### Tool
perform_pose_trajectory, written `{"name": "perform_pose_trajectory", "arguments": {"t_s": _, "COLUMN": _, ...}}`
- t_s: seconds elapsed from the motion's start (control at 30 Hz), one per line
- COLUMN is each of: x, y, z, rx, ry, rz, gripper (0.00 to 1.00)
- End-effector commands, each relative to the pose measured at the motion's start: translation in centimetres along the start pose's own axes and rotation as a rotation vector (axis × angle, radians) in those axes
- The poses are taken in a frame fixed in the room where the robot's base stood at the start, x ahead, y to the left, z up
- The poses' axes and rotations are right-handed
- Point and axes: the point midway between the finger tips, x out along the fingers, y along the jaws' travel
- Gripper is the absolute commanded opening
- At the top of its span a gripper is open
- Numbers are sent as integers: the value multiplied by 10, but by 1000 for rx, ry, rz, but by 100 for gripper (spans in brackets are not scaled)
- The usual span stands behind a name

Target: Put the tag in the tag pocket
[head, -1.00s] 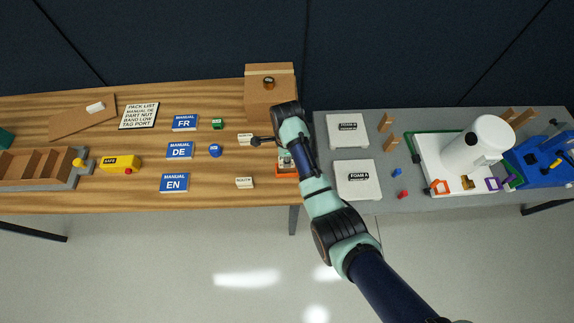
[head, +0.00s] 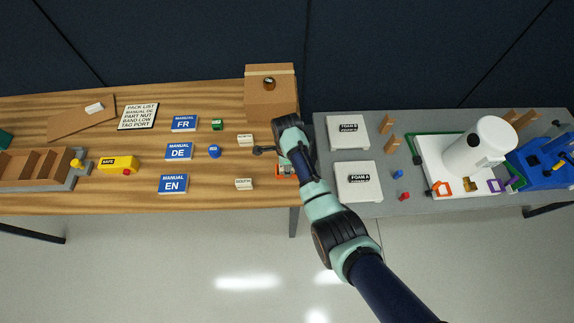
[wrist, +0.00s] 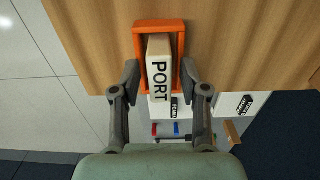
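A pale tag (wrist: 159,68) with "PORT" in black lies in the wrist view with its far end inside the orange frame of the tag pocket (wrist: 141,27). Its near end extends out of the frame toward my gripper. My gripper (wrist: 160,76) is open, with one finger on each side of the tag and a small gap on both sides. In the head view, the orange pocket (head: 282,173) shows at the wooden table's right edge, partly hidden by my arm. How deep the tag sits in the pocket cannot be told.
Tags marked NORTH (head: 245,140) and SOUTH (head: 244,184) lie left of the pocket. A cardboard box (head: 270,100) stands behind it. Foam blocks (head: 359,182) lie on the grey table to the right. The blue manuals (head: 173,184) are farther left.

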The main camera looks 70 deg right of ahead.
Motion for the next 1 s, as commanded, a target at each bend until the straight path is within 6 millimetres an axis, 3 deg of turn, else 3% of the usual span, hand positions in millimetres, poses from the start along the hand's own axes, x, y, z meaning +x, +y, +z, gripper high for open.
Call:
{"name": "perform_pose_trajectory", "arguments": {"t_s": 0.23, "x": -1, "y": 0, "z": 0, "rx": 0, "ry": 0, "rz": 0, "gripper": 47}}
{"name": "perform_pose_trajectory", "arguments": {"t_s": 0.37, "x": -12, "y": 0, "z": 0, "rx": 0, "ry": 0, "rz": -1, "gripper": 47}}
{"name": "perform_pose_trajectory", "arguments": {"t_s": 0.7, "x": -94, "y": -1, "z": 0, "rx": 0, "ry": -1, "rz": -4, "gripper": 47}}
{"name": "perform_pose_trajectory", "arguments": {"t_s": 0.83, "x": -114, "y": -1, "z": 0, "rx": 0, "ry": -1, "rz": -2, "gripper": 47}}
{"name": "perform_pose_trajectory", "arguments": {"t_s": 1.0, "x": -124, "y": 0, "z": 0, "rx": 0, "ry": 0, "rz": 0, "gripper": 47}}
